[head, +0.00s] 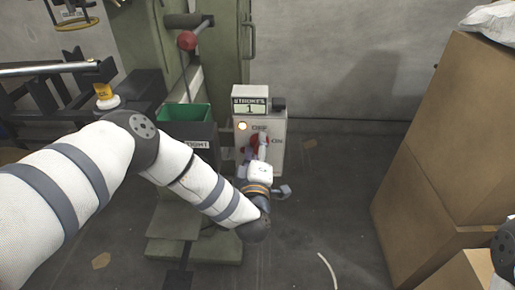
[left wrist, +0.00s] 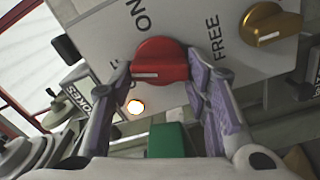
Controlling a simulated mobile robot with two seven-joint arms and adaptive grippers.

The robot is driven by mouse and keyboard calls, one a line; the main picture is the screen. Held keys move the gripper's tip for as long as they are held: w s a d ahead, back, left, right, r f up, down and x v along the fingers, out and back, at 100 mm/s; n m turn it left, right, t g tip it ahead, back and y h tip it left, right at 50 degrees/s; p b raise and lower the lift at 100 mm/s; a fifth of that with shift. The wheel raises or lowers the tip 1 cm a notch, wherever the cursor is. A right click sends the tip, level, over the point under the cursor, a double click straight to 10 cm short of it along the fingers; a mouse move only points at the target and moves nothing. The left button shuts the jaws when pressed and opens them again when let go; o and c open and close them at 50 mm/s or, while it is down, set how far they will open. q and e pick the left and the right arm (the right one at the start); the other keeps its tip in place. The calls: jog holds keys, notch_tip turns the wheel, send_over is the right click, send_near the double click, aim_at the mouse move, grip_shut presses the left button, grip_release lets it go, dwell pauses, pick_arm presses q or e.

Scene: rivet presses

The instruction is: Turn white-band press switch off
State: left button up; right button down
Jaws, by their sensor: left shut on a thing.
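The red switch knob (head: 264,139) sits on the front of a pale control box (head: 278,165), with OFF printed above it and ON to its right. My left gripper (head: 256,149) reaches the knob from below. In the left wrist view the red knob (left wrist: 161,61) is between the fingertips of my left gripper (left wrist: 158,75), which is shut on it. A white line on the knob lies toward the left of that view, and ON stands above the knob. The lamp (head: 242,125) glows. A pale band shows on the green press (head: 229,50). My right gripper is out of view.
A counter marked STROKES (head: 250,105) tops the box. A dark bin with green inside (head: 185,112) stands left of the box. Cardboard boxes (head: 455,130) fill the right; the floor between is mostly clear.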

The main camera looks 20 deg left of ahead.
pick_arm(q)
jog(key=shift+f+n, duration=0.2)
jog(key=shift+n, duration=1.9)
jog(key=shift+d, duration=0.1)
jog(key=o, duration=1.2)
jog(key=shift+c, duration=0.2)
jog(key=shift+s, duration=0.15)
jog(key=v, duration=1.1)
jog(key=shift+s, duration=0.35)
jog(key=shift+d+r, duration=0.1)
jog(key=shift+r, duration=0.05)
